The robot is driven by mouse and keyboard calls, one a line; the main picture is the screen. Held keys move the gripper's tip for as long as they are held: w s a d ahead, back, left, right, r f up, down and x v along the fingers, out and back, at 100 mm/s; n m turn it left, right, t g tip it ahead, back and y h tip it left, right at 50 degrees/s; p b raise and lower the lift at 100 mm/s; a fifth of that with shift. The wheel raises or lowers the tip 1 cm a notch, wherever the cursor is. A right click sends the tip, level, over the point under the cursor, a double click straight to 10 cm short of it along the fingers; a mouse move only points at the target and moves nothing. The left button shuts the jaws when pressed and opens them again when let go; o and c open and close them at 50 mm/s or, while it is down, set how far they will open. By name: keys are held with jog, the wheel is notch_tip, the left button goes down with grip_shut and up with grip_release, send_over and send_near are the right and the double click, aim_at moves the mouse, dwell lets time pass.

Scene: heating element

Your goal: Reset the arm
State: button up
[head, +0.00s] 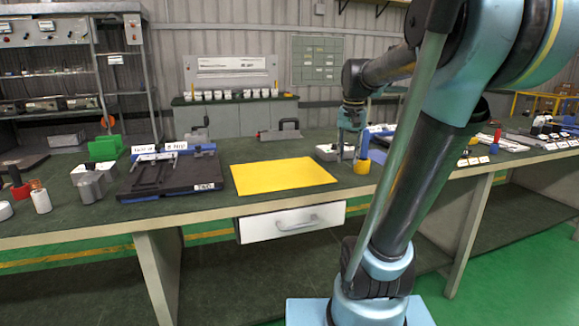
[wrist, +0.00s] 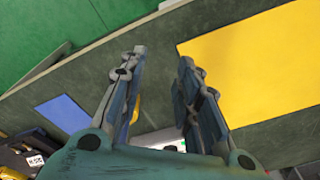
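My gripper (head: 352,150) hangs over the workbench (head: 240,204), just right of the yellow mat (head: 284,176) in the head view. In the wrist view my gripper (wrist: 158,75) has its two fingers apart, with bench surface showing between them and nothing held. The yellow mat also fills the upper right of the wrist view (wrist: 260,65). A blue sheet (wrist: 65,114) lies on the bench at the left of that view. Part of a small yellow thing shows behind the left finger.
A black fixture (head: 172,172) and a green block (head: 105,148) stand left of the mat. A white drawer (head: 292,221) sits under the bench edge. My arm hides part of the right side. The mat is bare.

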jog(key=s+f+n+t, duration=0.1)
jog(key=s+f+n, duration=0.3)
jog(key=s+f, duration=1.5)
jog(key=shift+a+f, duration=0.2)
jog(key=shift+f, duration=0.05)
jog(key=shift+w, duration=0.1)
jog(key=shift+w+f, duration=0.2)
jog(key=shift+w, duration=0.25)
jog(key=shift+o, duration=0.4)
jog(key=shift+s, duration=0.1)
